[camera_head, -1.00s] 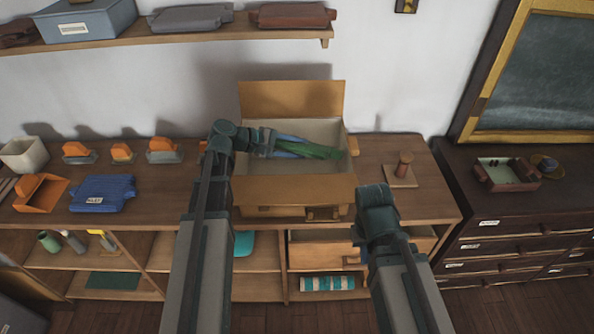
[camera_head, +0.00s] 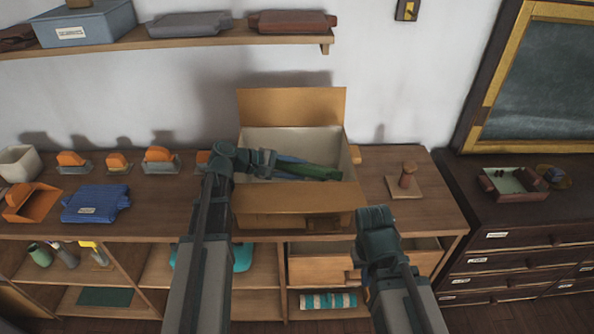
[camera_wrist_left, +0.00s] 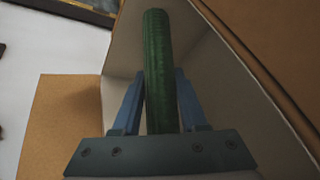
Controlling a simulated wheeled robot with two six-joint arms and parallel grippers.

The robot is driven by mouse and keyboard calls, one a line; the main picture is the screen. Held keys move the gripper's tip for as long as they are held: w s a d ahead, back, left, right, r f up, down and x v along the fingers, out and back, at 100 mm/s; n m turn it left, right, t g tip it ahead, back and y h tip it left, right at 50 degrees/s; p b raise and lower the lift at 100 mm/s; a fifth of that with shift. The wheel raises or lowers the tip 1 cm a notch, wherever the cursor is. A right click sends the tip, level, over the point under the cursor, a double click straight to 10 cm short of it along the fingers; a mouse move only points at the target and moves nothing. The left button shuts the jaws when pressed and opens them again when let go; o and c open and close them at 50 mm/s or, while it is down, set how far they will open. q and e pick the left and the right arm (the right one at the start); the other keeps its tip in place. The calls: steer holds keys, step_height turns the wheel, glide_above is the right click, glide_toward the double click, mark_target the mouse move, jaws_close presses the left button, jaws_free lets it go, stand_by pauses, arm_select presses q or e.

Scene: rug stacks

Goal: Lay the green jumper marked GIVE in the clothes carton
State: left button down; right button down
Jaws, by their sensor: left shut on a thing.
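The clothes carton (camera_head: 300,195) stands open on the wooden counter, its back flap raised. My left gripper (camera_head: 292,165) reaches into the carton from the left. It is shut on the green jumper (camera_head: 318,172), which looks like a narrow folded roll. The left wrist view shows the jumper (camera_wrist_left: 158,70) standing between the two blue fingers (camera_wrist_left: 158,100), with the carton's pale inner wall (camera_wrist_left: 225,80) beside it. Whether the jumper touches the carton floor cannot be told, and its GIVE mark is not visible. My right gripper (camera_head: 370,285) hangs low in front of the counter; its fingers are mostly hidden.
A blue folded garment (camera_head: 96,203) with a label and an orange scoop-like bin (camera_head: 32,202) lie on the counter's left. A wooden peg stand (camera_head: 406,182) is right of the carton. A dark dresser (camera_head: 540,235) stands at the right. A shelf (camera_head: 190,37) runs above.

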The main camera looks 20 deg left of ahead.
arm_select(q)
steer(key=shift+f+b, duration=0.6)
steer(key=shift+b, duration=0.05)
steer(key=shift+c, duration=2.2)
jaws_free()
steer(key=shift+r, duration=0.15)
